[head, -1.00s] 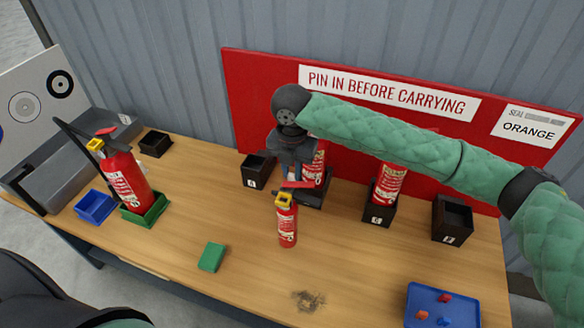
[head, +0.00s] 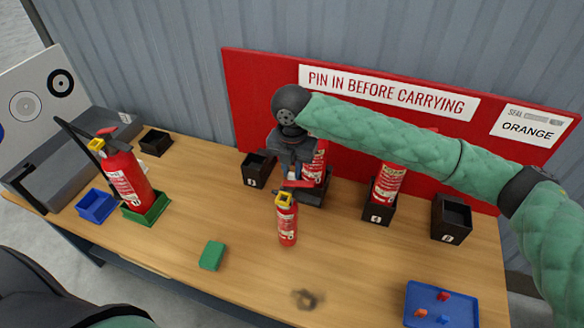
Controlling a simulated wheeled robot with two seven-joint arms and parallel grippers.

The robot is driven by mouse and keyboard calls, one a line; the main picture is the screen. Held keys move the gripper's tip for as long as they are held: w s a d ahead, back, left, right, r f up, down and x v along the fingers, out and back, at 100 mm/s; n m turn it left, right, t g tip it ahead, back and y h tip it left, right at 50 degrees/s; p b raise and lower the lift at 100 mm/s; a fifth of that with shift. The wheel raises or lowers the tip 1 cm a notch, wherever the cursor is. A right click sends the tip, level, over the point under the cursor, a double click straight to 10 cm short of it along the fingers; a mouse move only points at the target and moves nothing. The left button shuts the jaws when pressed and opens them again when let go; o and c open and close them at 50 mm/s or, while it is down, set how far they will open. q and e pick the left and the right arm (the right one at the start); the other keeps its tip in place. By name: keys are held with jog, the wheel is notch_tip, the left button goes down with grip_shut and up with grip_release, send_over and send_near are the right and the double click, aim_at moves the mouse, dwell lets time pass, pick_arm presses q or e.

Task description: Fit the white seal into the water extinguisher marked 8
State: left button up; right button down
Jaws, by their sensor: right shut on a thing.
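My right gripper (head: 292,168) reaches down over the middle of the table and is shut on the top of a small red extinguisher (head: 287,226) with a yellow collar. The jaws partly hide its red lever. The extinguisher is upright; I cannot tell whether its base touches the table. No white seal can be made out, and no 8 is readable on any extinguisher. Other red extinguishers are a larger one (head: 128,180) in a green holder at the left, one (head: 314,165) behind my gripper, and one (head: 388,183) further right. My left gripper is out of view.
A blue tray (head: 419,297) with several small pieces lies at the front right. Black holders (head: 451,222) line the back by the red board (head: 255,100), whose sign reads ORANGE. A blue bin (head: 95,207) and green block (head: 212,256) are left. A dark mark (head: 306,299) lies in front.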

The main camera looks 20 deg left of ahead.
jog(key=shift+p, duration=0.55)
dwell(0.9)
dwell(0.5)
jog(key=c, duration=1.2)
grip_release()
jog(key=shift+c, duration=0.2)
